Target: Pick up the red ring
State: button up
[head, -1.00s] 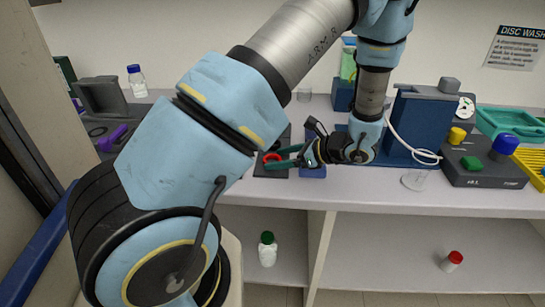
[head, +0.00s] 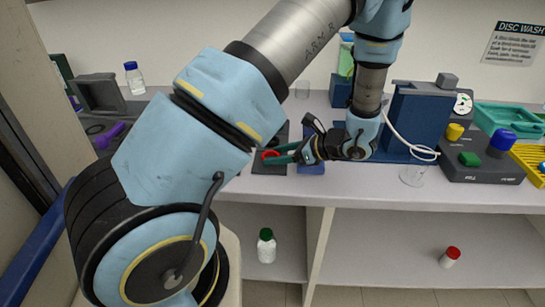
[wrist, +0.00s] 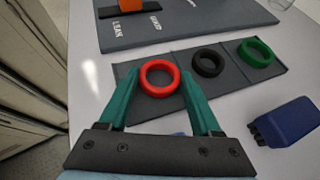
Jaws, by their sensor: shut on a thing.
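The red ring (wrist: 145,85) is between the green fingers of my gripper (wrist: 158,88) in the wrist view, with a fingertip against each side. In the head view the red ring (head: 270,154) shows at the tips of my gripper (head: 272,155), partly hidden by the fingers and my arm. My gripper is shut on the ring. The ring appears at or just above the dark grey mat (wrist: 222,92); I cannot tell whether it is clear of the mat.
A black ring (wrist: 196,64) and a green ring (wrist: 246,57) lie on the mat to the right. A blue block-like object (wrist: 285,122) is at the right. A grey board (wrist: 190,30) lies behind. In the head view, a blue stand (head: 420,112) is right of my gripper.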

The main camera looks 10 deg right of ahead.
jog(key=shift+r, duration=0.15)
notch_tip(320, 180, up, 10)
jog(key=b, duration=0.2)
jog(key=shift+b, duration=0.3)
dwell(0.9)
